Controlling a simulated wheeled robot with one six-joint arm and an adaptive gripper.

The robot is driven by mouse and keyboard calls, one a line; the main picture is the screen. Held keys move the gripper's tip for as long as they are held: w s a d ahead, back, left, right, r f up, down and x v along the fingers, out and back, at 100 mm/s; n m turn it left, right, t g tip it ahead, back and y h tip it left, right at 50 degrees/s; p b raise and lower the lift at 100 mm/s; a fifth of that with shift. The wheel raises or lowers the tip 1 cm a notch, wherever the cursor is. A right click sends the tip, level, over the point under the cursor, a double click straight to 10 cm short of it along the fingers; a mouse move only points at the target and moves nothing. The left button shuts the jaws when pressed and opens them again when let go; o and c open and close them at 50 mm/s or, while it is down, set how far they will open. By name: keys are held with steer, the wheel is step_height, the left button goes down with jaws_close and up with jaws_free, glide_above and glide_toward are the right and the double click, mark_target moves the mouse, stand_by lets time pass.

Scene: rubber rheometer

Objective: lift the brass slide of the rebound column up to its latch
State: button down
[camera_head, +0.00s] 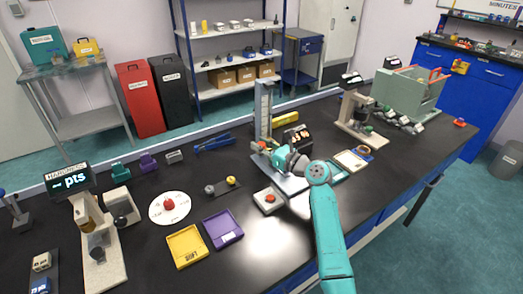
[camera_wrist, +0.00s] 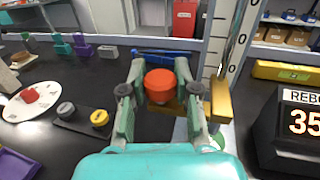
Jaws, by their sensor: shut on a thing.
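The rebound column (camera_head: 264,108) stands upright on the bench, with a pale graduated scale that also shows in the wrist view (camera_wrist: 234,40). The brass slide (camera_wrist: 221,101) sits low on the column, with an orange-red knob (camera_wrist: 159,86) at its left side. My gripper (camera_wrist: 157,92) is shut on this knob, one finger on each side. In the head view my gripper (camera_head: 284,158) is at the foot of the column and hides the slide. I cannot make out the latch.
The rebound display (camera_wrist: 302,122) stands right of the column, with a yellow case (camera_wrist: 285,72) behind it. To the left are a white disc (camera_head: 170,207), a yellow tray (camera_head: 186,246) and a purple tray (camera_head: 222,229).

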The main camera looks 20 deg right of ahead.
step_height(320, 180, up, 18)
steer(key=shift+r, duration=0.25)
steer(key=shift+r, duration=0.1)
steer(key=c, duration=1)
jaws_free()
steer(key=shift+o, duration=0.9)
steer(key=v, duration=1.2)
steer(key=shift+s+f, duration=0.1)
steer(key=shift+f, duration=0.15)
